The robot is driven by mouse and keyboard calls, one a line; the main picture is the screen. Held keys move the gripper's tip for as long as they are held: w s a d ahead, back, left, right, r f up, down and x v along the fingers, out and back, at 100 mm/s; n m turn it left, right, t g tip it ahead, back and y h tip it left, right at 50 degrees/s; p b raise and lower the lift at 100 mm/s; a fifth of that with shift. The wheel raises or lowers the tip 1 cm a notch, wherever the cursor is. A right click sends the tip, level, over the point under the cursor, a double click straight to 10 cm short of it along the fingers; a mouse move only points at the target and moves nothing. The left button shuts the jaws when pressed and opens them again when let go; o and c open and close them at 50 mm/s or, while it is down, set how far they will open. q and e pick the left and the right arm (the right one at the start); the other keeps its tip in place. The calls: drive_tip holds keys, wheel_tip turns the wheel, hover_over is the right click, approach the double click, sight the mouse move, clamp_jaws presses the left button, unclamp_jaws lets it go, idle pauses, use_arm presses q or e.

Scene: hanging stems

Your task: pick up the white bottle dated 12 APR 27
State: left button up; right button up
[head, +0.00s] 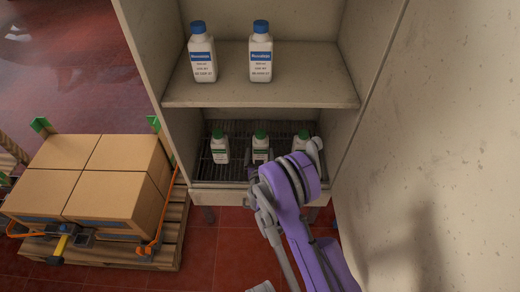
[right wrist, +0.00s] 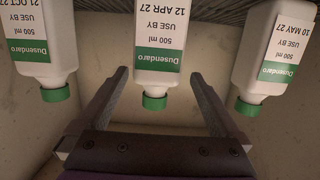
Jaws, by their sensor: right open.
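The white bottle dated 12 APR 27 (right wrist: 160,35), with a green cap and green label band, appears upside down in the middle of the right wrist view. In the head view it is the middle bottle (head: 260,150) on the lower rack, partly covered by my right arm. My right gripper (right wrist: 159,75) is open, its two fingers either side of the bottle's cap in the picture, with gaps on both sides. It holds nothing. My left gripper is not in view.
Similar bottles stand either side: 21 OCT 27 (right wrist: 42,40) and 10 MAY 27 (right wrist: 272,50). The upper shelf (head: 225,95) carries two blue-capped bottles (head: 202,58). Cabinet walls bound the lower rack (head: 238,172). Boxes (head: 95,180) on a pallet stand left.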

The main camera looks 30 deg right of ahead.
sight(261, 144)
drive_tip(key=shift+b+x, duration=0.6)
drive_tip(key=shift+x, duration=2.5)
drive_tip(key=shift+s+d+f, duration=0.1)
drive_tip(key=shift+d, duration=0.1)
clamp_jaws()
